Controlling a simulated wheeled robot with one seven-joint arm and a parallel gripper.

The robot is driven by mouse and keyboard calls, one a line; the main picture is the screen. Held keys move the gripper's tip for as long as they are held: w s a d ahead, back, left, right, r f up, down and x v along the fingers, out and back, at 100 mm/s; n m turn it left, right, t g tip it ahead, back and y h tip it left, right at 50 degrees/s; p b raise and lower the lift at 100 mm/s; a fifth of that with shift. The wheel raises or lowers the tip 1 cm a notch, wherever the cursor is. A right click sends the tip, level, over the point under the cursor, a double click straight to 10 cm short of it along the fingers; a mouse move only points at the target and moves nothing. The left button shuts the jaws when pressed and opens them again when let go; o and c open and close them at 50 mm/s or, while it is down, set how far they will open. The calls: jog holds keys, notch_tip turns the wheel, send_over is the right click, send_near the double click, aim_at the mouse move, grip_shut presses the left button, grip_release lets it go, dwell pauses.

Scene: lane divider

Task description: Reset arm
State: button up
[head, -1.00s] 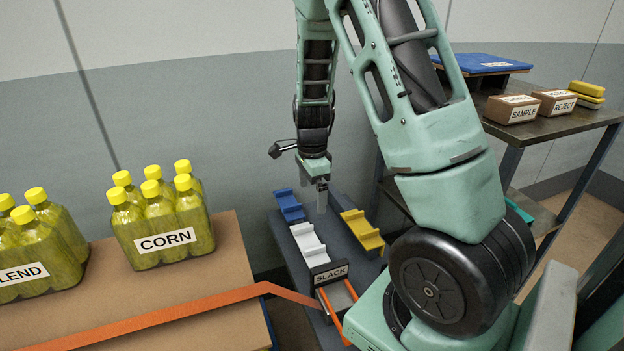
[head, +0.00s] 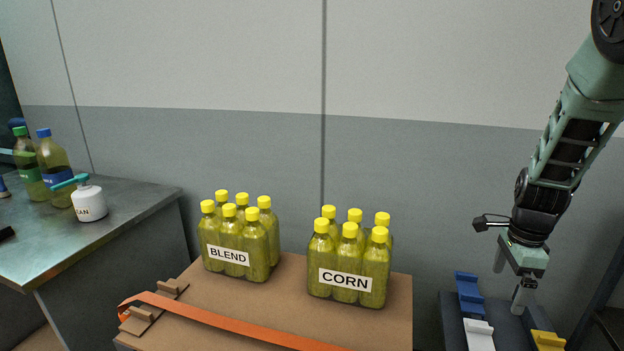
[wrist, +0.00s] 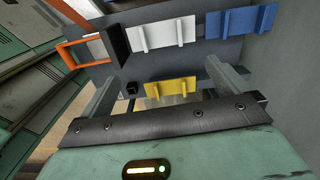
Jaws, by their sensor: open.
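My gripper (head: 511,283) hangs at the right of the head view, pointing down above a dark stand (head: 454,318) with coloured holders. In the wrist view my gripper (wrist: 165,90) has its two fingers spread apart, with nothing held between them. A blue holder (head: 470,294), a white holder (head: 479,334) and a yellow holder (head: 547,341) lie on the stand below. The wrist view also shows the blue holder (wrist: 241,20), the white holder (wrist: 161,33) and the yellow holder (wrist: 171,88), all empty.
A BLEND bottle pack (head: 236,240) and a CORN bottle pack (head: 347,265) stand apart on a brown board (head: 270,297). An orange strap (head: 240,326) runs along its front. A metal table (head: 120,215) at left holds bottles and a white pump jar (head: 89,203).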

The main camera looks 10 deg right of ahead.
jog(key=s+a+r+n+p, duration=0.1)
jog(key=s+a+r+n, duration=0.15)
jog(key=a+n, duration=0.4)
jog(key=s+a+r+n+y, duration=0.1)
jog(key=s+a+r+n, duration=0.2)
jog(key=a, duration=0.7)
jog(key=s+a+r+n+p, duration=0.1)
jog(key=a+r+n, duration=0.2)
jog(key=a+n, duration=0.5)
jog(key=s+a+r+n, duration=0.2)
jog(key=s+a+n, duration=0.2)
jog(key=s+n, duration=0.2)
jog(key=s+a+r+n+p, duration=0.1)
jog(key=s+a+n, duration=0.4)
jog(key=s+n, duration=0.2)
jog(key=shift+s+a+r, duration=0.25)
jog(key=shift+s+r, duration=0.15)
jog(key=shift+s, duration=0.2)
